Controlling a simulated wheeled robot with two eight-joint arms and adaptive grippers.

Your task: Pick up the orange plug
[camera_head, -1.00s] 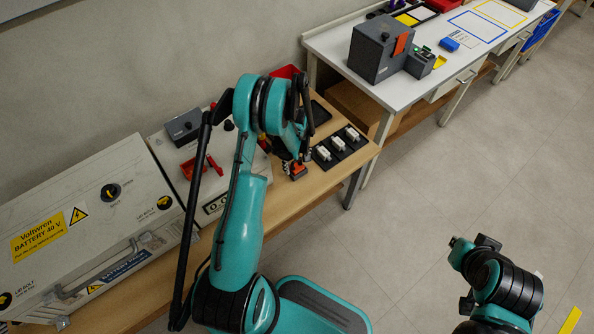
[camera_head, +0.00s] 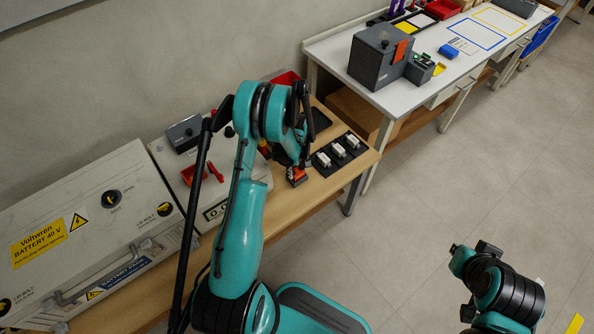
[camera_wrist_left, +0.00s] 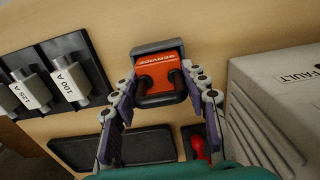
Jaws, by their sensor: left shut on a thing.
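The orange plug (camera_wrist_left: 158,68) carries the word SERVICE and has a dark loop handle. It sits against a grey holder (camera_wrist_left: 157,46) in the left wrist view. My left gripper (camera_wrist_left: 160,92) has its two fingers on either side of the handle and is shut on it. In the head view the orange plug (camera_head: 297,175) shows at the bench's right part, just below my left gripper (camera_head: 298,164), partly hidden by it. I cannot tell whether the plug is clear of the holder.
A black rack with white fuses (camera_head: 338,150) lies right of the plug. A dark tray (camera_wrist_left: 110,148) and a red-handled item (camera_wrist_left: 198,146) are close to the gripper. A large grey box marked FAULT (camera_wrist_left: 268,105) stands beside them. A white table (camera_head: 430,85) stands behind.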

